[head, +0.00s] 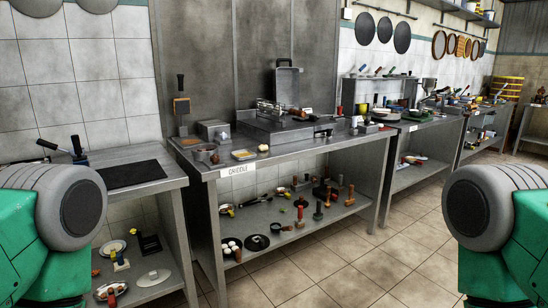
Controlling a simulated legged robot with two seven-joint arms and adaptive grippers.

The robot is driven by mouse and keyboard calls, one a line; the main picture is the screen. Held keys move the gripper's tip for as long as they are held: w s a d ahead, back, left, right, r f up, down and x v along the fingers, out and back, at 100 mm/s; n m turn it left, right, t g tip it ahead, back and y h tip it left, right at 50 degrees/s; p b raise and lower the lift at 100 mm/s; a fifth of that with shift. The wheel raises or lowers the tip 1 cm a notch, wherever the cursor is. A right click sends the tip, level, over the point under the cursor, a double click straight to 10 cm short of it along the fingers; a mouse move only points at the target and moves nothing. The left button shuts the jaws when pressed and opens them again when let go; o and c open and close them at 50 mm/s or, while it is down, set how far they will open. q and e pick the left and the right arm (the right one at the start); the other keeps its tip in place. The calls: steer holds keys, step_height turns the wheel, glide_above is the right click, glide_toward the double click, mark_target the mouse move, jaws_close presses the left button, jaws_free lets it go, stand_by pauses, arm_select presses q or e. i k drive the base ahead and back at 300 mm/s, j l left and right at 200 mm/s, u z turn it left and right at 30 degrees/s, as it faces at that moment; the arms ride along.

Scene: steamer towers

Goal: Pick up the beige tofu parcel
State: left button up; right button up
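I cannot make out a beige tofu parcel for certain from this distance. A small tray with something yellowish in it (244,154) sits near the front left of the steel griddle counter (300,148); I cannot tell what it holds. Only the grey and green upper parts of my arms show at the lower left and right edges. Neither of my grippers is in view.
The counter bears a "GRIDDLE" label (238,170), and its lower shelf (265,222) holds many small items. A lower counter with a black plate (132,174) stands at the left. More counters line the wall to the right. The tiled floor (345,262) in front is clear.

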mark_target(263, 147)
steer(key=i+l+u, duration=0.4)
steer(key=i+l, duration=1.1)
